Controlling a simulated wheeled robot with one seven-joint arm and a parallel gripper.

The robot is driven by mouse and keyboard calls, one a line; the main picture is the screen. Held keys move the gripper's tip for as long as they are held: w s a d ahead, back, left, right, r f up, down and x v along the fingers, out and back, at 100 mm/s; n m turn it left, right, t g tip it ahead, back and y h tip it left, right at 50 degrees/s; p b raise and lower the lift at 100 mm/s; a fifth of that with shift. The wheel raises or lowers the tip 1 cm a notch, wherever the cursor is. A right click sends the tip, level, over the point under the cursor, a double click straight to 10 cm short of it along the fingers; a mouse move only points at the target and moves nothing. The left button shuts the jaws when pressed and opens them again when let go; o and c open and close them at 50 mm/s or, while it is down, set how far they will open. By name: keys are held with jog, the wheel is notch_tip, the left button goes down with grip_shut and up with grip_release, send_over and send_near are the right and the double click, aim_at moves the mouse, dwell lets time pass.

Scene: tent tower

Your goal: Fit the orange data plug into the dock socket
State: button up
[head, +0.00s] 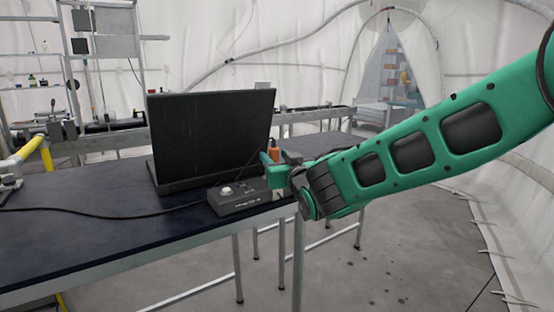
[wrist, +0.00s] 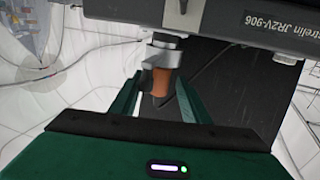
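The orange data plug (head: 273,151) shows small and upright at my gripper (head: 271,165), by the right end of the table. In the wrist view the plug (wrist: 160,82) sits between the two green fingers of my gripper (wrist: 158,84), with its far end at a grey ring-like bracket (wrist: 160,56). The fingers stand apart, with a visible gap left of the plug; the right finger is closer, and contact there cannot be told. A grey box (head: 243,198) with a white knob lies on the table left of my gripper. It looks like the dock; its socket cannot be made out.
A black screen (head: 210,135) stands on the dark table (head: 95,228) behind the box. A black cable (head: 105,216) runs left across the tabletop. A labelled grey housing (wrist: 245,25) fills the wrist view's upper right.

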jog(key=shift+s+d, duration=0.1)
jog(key=v, duration=1)
jog(key=shift+s, duration=0.2)
jog(key=shift+d, duration=0.1)
